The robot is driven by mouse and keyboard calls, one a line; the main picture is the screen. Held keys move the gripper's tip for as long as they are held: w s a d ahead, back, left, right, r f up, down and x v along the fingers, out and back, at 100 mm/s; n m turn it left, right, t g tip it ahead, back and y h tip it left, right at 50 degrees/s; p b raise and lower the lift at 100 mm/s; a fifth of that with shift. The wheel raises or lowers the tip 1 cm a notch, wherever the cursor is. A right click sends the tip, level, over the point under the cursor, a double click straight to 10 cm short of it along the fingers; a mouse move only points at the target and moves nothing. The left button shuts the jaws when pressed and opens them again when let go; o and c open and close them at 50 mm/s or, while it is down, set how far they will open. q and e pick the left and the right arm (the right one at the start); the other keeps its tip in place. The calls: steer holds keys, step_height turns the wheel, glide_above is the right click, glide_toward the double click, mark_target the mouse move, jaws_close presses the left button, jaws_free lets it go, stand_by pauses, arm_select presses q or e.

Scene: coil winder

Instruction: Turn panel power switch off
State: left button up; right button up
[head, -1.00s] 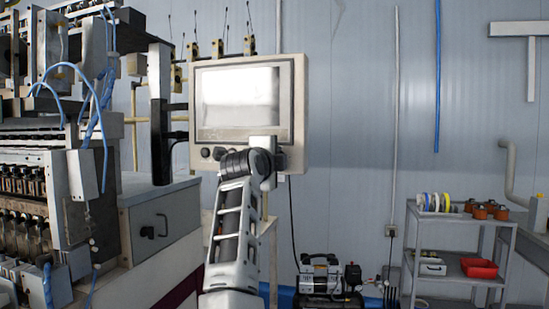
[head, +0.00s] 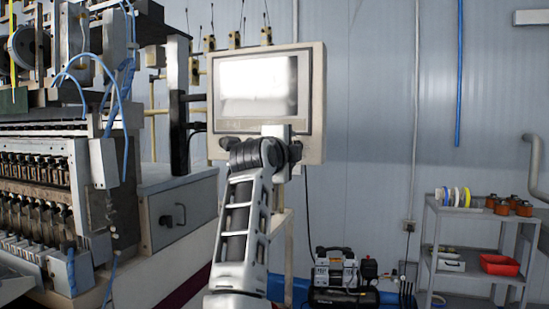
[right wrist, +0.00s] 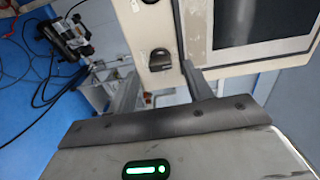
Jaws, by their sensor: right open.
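The control panel (head: 316,100) is a beige box with a bright screen (head: 258,85), on the wall side of the machine. In the right wrist view its edge (right wrist: 150,30) carries a black switch knob (right wrist: 160,60) and part of another dark knob (right wrist: 150,2) at the top. My right gripper (right wrist: 158,72) is open, with one finger on each side of the nearer black knob. Contact with the knob cannot be told. My left gripper is not in view.
The coil winding machine (head: 140,200) fills the left side. A compressor (head: 335,270) stands on the floor below the panel. A grey cart (head: 470,213) with spools and a red tray (head: 500,265) is at right.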

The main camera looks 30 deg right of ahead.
arm_select(q)
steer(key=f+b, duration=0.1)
steer(key=b, duration=0.1)
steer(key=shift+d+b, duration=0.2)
steer(key=shift+b, duration=0.15)
arm_select(e)
steer(key=v, duration=1.3)
